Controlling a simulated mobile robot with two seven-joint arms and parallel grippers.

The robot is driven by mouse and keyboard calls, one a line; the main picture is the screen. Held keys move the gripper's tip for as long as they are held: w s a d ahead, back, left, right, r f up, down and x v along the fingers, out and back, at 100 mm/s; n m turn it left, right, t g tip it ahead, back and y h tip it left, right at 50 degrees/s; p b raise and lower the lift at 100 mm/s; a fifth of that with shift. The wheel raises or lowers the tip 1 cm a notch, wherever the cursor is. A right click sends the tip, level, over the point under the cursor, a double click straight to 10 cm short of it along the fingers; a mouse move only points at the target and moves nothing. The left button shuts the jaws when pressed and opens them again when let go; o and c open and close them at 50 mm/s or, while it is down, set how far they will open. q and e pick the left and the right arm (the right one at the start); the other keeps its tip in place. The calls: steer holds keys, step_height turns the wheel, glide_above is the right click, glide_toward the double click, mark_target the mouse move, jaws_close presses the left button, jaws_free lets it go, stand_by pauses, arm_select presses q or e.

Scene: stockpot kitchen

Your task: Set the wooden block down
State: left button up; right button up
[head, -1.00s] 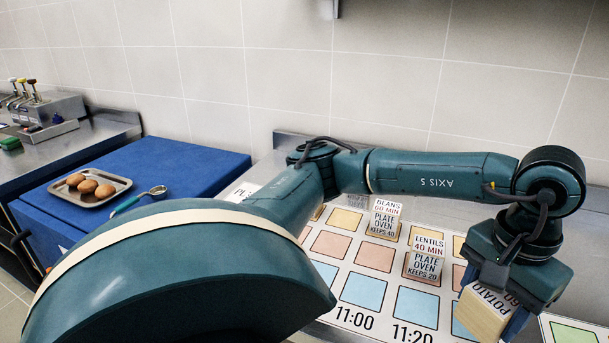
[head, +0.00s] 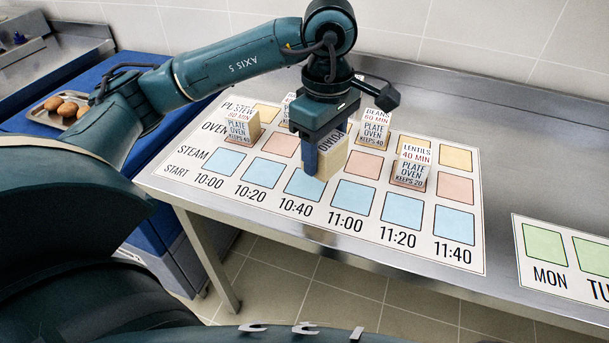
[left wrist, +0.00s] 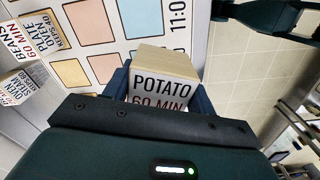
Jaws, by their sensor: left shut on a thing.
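My left gripper (head: 318,158) is shut on the wooden block labelled POTATO 60 MIN (head: 334,160), with its fingers pointing down. The block is over the printed time chart (head: 478,258), by the blue 10:40 square (head: 304,187) in the STEAM row. I cannot tell whether its bottom touches the chart. In the left wrist view the block (left wrist: 165,62) sits between the fingers with its label facing the camera. My right gripper is not in view.
Other labelled blocks stand on the chart: stew (head: 240,124) at left, beans (head: 373,130) behind right, and lentils (head: 411,168) at right. The other blue squares are bare. A tray (head: 50,112) of brown round items is at far left; a MON chart (head: 545,246) is at right.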

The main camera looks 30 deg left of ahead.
arm_select(q)
steer(key=n, duration=0.4)
steer(key=a+n, duration=0.1)
steer(key=n, duration=0.1)
steer(key=shift+w+r+p, duration=0.3)
steer(key=shift+r+p, duration=0.1)
steer(key=n, duration=0.2)
steer(key=a+n, duration=0.1)
steer(key=n, duration=0.2)
steer(key=shift+w+a+r+n+p, duration=0.2)
steer(key=shift+w+n+p, duration=0.1)
steer(key=shift+p, duration=0.1)
steer(key=f+n, duration=0.3)
steer(key=a+f+n+p, duration=0.1)
steer(key=f+n, duration=0.2)
steer(key=a+f+n, duration=0.1)
steer(key=f+n, duration=0.2)
steer(key=n, duration=0.1)
steer(key=shift+w+f+p, duration=0.25)
steer(key=shift+f+p, duration=0.05)
steer(key=shift+p, duration=0.05)
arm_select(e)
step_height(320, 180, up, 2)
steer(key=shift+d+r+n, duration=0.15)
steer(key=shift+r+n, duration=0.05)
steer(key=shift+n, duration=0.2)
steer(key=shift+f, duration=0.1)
